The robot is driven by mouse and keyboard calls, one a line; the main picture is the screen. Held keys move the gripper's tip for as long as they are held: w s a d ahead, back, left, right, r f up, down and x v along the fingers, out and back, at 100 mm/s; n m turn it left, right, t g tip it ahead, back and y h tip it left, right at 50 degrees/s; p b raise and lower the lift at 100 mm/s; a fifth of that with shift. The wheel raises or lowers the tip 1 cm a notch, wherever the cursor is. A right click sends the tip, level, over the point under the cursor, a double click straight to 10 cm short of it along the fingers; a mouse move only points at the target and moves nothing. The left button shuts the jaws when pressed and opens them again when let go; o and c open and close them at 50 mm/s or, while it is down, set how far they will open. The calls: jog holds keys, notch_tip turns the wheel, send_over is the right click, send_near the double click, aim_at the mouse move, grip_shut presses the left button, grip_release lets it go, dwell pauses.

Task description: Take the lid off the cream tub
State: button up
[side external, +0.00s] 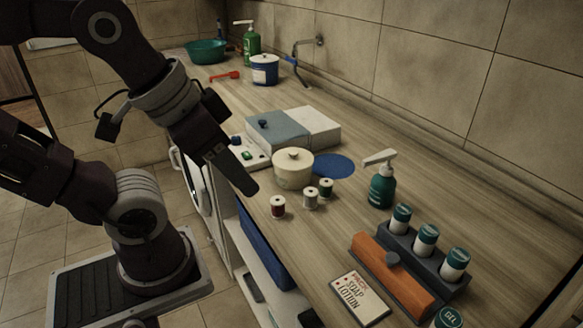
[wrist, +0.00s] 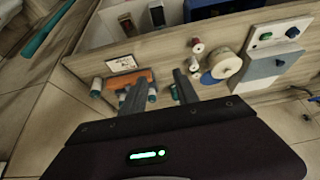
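The cream tub (side external: 293,178) stands on the wooden counter near its front edge. Its cream lid (side external: 293,157) with a small knob is on top. In the wrist view the tub's lid (wrist: 226,64) shows to the right of my fingers. My gripper (side external: 248,186) hangs to the left of the tub, over the counter's front edge, and is apart from it. In the wrist view my gripper (wrist: 157,80) has its two fingers spread with nothing between them.
Small spools (side external: 311,198) stand close in front of the tub. A blue disc (side external: 333,166) lies beside it, with a grey-and-white box (side external: 279,131) behind. A pump bottle (side external: 382,187) and an orange-and-grey rack (side external: 392,276) are to the right. Bare counter lies between.

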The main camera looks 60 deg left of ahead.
jog(key=shift+o, duration=0.4)
jog(key=shift+o, duration=0.9)
jog(key=m+g+y, duration=0.1)
jog(key=m+g, duration=0.5)
jog(key=m, duration=0.7)
send_over(293, 152)
jog(key=w+d, duration=0.1)
jog(key=d, duration=0.1)
notch_tip(293, 152, down, 6)
jog(key=f, duration=0.1)
jog(key=shift+m, duration=0.3)
jog(key=f, duration=0.2)
jog(key=a+f, duration=0.1)
jog(key=f, duration=0.1)
jog(key=s+a+f, duration=0.1)
jog(key=f, duration=0.1)
jog(key=shift+f, duration=0.4)
jog(key=shift+c, duration=0.3)
